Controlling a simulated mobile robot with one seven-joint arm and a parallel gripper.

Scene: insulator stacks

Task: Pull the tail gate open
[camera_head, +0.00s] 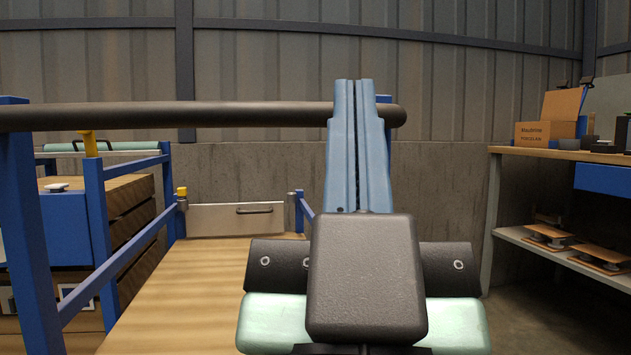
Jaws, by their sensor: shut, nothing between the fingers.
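The tail gate (222,221) is a pale metal panel at the far end of a wooden deck, between two blue posts. It looks closed. A dark handle (254,210) is on the right part of its face. A yellow-capped pin (182,194) stands at its left edge and a grey fitting (291,202) at its right edge. My gripper (355,84) has long blue fingers pressed together and empty, pointing up in the picture. It is to the right of the gate and apart from the handle. The gripper's dark body hides the deck's near right side.
A black bar (200,115) crosses above the deck, behind my fingers. Blue rails (95,230) line the deck's left side. Wooden crates (115,215) stand farther left. A workbench (560,154) with boxes is at right. The wooden deck (185,285) looks bare.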

